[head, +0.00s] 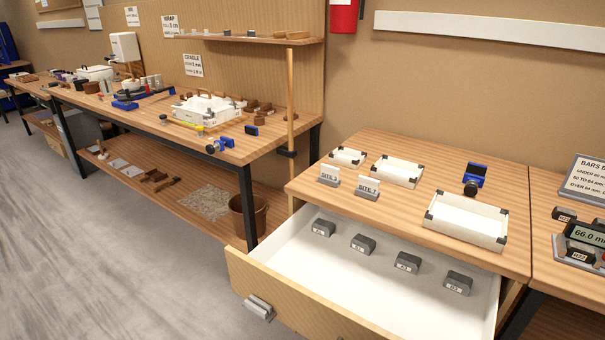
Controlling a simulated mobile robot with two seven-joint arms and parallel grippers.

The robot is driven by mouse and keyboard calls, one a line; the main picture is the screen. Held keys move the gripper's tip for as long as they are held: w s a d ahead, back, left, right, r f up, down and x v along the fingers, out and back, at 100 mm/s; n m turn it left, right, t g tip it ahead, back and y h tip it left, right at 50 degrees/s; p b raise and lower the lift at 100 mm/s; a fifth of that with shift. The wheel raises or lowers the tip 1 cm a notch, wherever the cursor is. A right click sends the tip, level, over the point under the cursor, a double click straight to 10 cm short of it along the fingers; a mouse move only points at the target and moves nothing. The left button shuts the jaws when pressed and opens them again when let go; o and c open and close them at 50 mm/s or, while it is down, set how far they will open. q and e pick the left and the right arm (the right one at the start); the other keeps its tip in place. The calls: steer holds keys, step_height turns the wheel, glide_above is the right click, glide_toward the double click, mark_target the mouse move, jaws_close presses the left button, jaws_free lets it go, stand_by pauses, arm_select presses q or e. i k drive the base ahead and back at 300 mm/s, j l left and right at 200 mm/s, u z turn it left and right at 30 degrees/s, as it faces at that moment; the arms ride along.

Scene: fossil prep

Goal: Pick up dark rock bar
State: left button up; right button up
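Several dark grey rock blocks with white labels lie in a row, spaced apart, in the open white drawer; one is at the left end (323,228), then a second (363,244), a third (407,263) and one at the right end (458,283). A dark bar (564,214) also lies on the right table near a gauge, and a labelled dark piece (580,254) is in front of the gauge. I cannot tell which is the task's bar. Neither of my grippers is in view.
The drawer (385,313) is pulled out, its front panel toward the aisle. White trays (463,238) and sign cards (367,188) stand on the cabinet top. The gauge (587,237) reads 66.0. A cluttered bench (262,153) is at left; the grey floor (90,240) is clear.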

mark_target(581, 252)
steer(key=z, duration=1.65)
steer(key=l+u, duration=0.1)
steer(key=u, duration=0.3)
steer(key=i+l+u, duration=0.1)
steer(key=u, duration=0.35)
steer(key=l+u, duration=0.15)
steer(key=u, duration=0.25)
steer(key=l+u, duration=0.3)
steer(key=k+l+u, duration=0.1)
steer(key=l+u, duration=0.2)
steer(key=l, duration=0.2)
steer(key=k+l+u, duration=0.15)
steer(key=l, duration=0.3)
steer(key=k+l+u, duration=0.15)
steer(key=l, duration=0.3)
steer(key=k+l, duration=0.1)
steer(key=l, duration=0.35)
steer(key=k+l+u, duration=0.1)
steer(key=l, duration=0.3)
